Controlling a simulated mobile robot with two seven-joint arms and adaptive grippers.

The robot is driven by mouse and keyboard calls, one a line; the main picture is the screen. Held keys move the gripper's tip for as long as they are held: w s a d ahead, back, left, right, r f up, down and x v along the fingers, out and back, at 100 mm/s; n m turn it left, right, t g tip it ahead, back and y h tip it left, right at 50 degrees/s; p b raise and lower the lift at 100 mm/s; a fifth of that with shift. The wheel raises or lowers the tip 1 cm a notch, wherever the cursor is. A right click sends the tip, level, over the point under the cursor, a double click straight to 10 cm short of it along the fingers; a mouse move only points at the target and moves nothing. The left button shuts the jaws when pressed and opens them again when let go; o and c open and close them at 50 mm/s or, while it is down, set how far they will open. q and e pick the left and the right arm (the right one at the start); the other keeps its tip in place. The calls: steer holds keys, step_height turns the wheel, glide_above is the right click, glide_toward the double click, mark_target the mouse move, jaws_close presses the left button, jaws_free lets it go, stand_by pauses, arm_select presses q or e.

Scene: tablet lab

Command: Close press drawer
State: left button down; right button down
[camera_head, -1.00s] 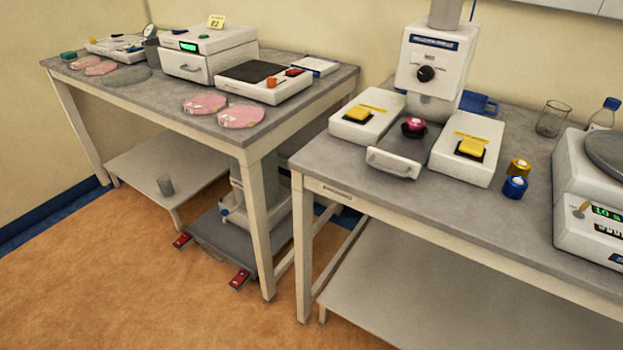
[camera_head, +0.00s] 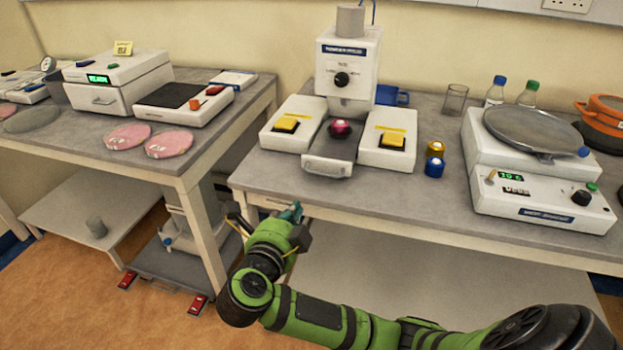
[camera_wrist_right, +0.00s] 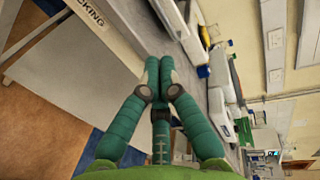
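The press (camera_head: 345,60) is a white upright unit with a black knob, at the back of the right bench. Its dark-topped drawer (camera_head: 328,165) is pulled out toward the front, with a handle on its pale front. A red-pink round piece (camera_head: 340,128) sits on the drawer. My right gripper (camera_head: 293,214) is below and left of the drawer front, near the bench's front edge, apart from the handle. In the right wrist view its green fingers (camera_wrist_right: 159,66) are together with nothing seen between them. My left gripper is not in view.
Two white boxes with yellow buttons (camera_head: 286,124) (camera_head: 391,140) flank the drawer. A gold pot (camera_head: 435,149) and a blue pot (camera_head: 434,168) stand to the right, then a balance (camera_head: 540,190). The bench's front strip (camera_head: 380,190) is clear.

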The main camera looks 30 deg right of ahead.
steer(key=p, duration=0.2)
glide_toward(320, 165)
steer(key=shift+w+d+f, duration=0.6)
steer(key=shift+d+f, duration=0.05)
steer(key=shift+f, duration=0.15)
steer(key=shift+w+d+f, duration=0.25)
steer(key=shift+w+d, duration=0.2)
steer(key=shift+d, duration=0.05)
steer(key=shift+w+r, duration=0.15)
steer(key=shift+r, duration=0.05)
steer(key=w+d+p, duration=0.1)
steer(key=p, duration=0.1)
steer(key=w+d+p, duration=0.1)
steer(key=p, duration=0.1)
steer(key=shift+r, duration=0.25)
steer(key=x, duration=0.3)
steer(key=shift+d+f, duration=0.2)
steer(key=shift+d, duration=0.15)
steer(key=shift+r, duration=0.15)
steer(key=shift+s, duration=0.1)
